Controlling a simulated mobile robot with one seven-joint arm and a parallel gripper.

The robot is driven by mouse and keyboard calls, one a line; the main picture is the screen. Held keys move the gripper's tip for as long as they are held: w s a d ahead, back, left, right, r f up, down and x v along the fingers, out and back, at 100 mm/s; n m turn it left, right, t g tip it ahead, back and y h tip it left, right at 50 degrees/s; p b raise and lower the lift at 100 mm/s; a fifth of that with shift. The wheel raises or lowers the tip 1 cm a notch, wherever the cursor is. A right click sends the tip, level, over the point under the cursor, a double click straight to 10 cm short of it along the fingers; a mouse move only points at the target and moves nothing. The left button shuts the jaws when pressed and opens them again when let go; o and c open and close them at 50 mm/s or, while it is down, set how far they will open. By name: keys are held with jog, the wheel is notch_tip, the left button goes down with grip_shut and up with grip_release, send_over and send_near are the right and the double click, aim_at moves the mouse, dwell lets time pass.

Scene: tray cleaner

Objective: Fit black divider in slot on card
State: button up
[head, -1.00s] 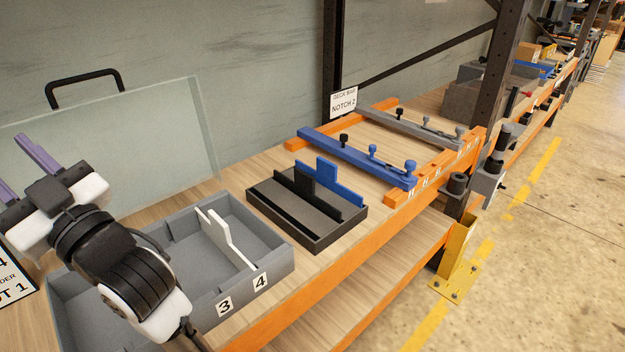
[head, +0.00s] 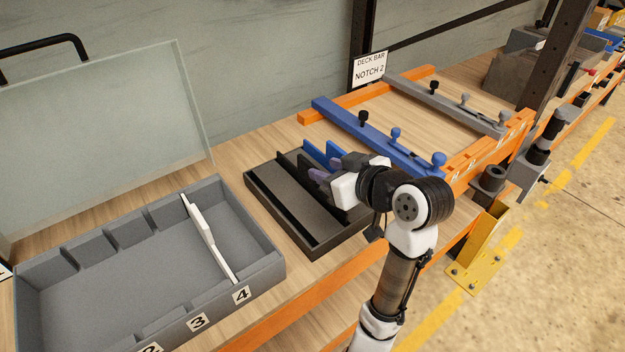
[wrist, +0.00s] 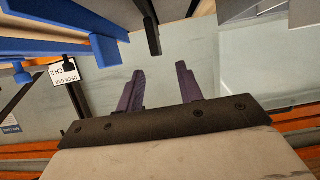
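The black divider (head: 289,164) stands on edge in a dark shallow box, beside the blue divider (head: 318,154). My gripper (head: 318,177) is at this box with its purple fingers close to the black divider, partly hiding it. In the wrist view the two fingers (wrist: 160,84) are apart with nothing between them. The black divider's edge (wrist: 148,28) shows ahead of the gap, apart from the fingertips. The grey slotted tray (head: 110,325) has labels 2, 3 and 4 showing. A white divider (head: 208,236) stands in it near label 4. Only a corner of the card (head: 5,270) shows at the left edge.
The dark box (head: 318,250) sits right of the grey tray. A clear panel (head: 100,140) with a black handle stands behind the tray. A blue bar (head: 365,131) and a grey bar (head: 440,98) lie across orange rails behind my gripper.

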aim_at(310, 163)
jog(key=p+x, duration=0.2)
jog(key=x, duration=0.8)
jog(key=shift+w+d, duration=0.1)
jog(key=shift+d, duration=0.05)
grip_shut()
